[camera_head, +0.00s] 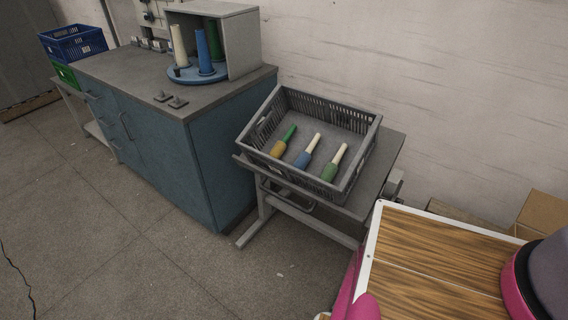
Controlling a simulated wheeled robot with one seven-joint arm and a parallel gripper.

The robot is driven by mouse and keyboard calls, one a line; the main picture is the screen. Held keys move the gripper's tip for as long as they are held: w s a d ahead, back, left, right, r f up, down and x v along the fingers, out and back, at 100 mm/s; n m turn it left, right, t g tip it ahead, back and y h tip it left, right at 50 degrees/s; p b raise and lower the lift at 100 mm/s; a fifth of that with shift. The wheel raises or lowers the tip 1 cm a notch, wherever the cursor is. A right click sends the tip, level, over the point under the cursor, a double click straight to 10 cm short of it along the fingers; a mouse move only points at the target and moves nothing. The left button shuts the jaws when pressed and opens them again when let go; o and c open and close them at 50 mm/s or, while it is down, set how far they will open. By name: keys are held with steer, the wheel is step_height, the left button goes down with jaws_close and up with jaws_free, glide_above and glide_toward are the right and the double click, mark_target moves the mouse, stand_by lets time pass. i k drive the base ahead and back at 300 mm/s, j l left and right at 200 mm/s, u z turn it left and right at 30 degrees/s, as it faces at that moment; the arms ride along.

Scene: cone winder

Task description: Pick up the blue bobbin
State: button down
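A grey slatted crate (355,158) sits tilted on a small grey stand right of the blue cabinet. In it lie three bobbins in a row. The blue bobbin (302,160), with a cream tip, is in the middle. A yellow bobbin (278,149) with a green tip lies to its left. A green bobbin (329,172) with a cream tip lies to its right. The three look apart from each other. A taller blue cone (204,55) stands upright on a round blue plate in the cabinet-top housing. My gripper is not in view.
The blue cabinet (225,165) carries the grey housing (243,45), also with cream and green cones. Blue and green crates (72,42) stand at far left. Cardboard boxes (545,212) are at right by the wall. The floor in front is open, except a thin cable.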

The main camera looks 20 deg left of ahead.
mark_target(301, 162)
steer(key=u, duration=1.1)
steer(key=i+j+z, duration=0.1)
steer(key=j, duration=0.5)
steer(key=i+j+z, duration=0.1)
steer(key=j, duration=0.2)
steer(key=i+j, duration=0.25)
steer(key=i+j+z, duration=0.15)
steer(key=j, duration=0.2)
